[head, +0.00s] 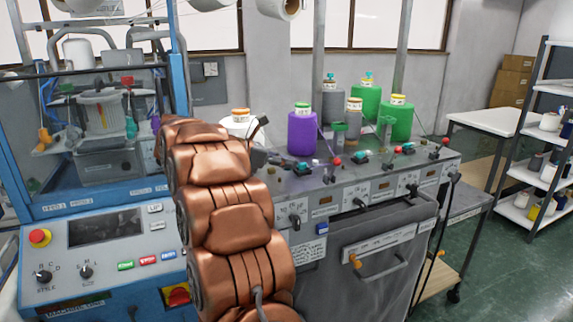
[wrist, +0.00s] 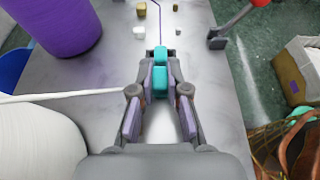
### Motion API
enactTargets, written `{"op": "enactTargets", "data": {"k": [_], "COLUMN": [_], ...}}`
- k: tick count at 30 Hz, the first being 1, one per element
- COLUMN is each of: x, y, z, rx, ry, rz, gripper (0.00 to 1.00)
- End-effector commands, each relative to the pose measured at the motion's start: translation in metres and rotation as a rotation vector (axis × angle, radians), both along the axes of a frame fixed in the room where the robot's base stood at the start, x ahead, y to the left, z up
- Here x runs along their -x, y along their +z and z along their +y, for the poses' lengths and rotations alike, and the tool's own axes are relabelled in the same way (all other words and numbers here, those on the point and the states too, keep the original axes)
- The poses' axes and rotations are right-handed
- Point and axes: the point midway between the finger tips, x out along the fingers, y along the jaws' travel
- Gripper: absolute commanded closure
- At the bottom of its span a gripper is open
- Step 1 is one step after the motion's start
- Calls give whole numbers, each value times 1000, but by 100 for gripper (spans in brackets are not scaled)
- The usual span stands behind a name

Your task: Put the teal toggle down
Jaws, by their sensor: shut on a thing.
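In the wrist view, the teal toggle (wrist: 161,77) sits between the fingertips of my gripper (wrist: 160,82). The purple-padded fingers are closed on its two sides. It is over the grey machine top (wrist: 115,65). I cannot tell how far the toggle is tipped. In the head view, my copper arm covers the left part of the machine, and I cannot make out the fingertips or the held toggle. Other teal parts, one of them at the middle of the panel (head: 360,155), show along the front edge, among red-knobbed levers (head: 408,147).
A purple yarn cone (wrist: 55,22) and a white cone (wrist: 35,140) stand close on the left. A red-knobbed lever (wrist: 240,15) is ahead to the right. Small blocks (wrist: 141,8) lie ahead. Green and grey cones (head: 370,104) stand behind; a white side table (head: 497,121) is at right.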

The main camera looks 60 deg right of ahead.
Motion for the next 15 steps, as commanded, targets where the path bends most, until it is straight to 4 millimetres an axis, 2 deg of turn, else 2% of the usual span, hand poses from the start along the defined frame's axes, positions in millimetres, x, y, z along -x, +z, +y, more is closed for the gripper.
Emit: {"op": "enactTargets", "data": {"k": [5,15], "x": [1,0], "y": [-13,-16], "z": [0,1], "rx": [-1,0], "ry": [-3,-2], "rz": [0,-2], "gripper": [96,96]}}
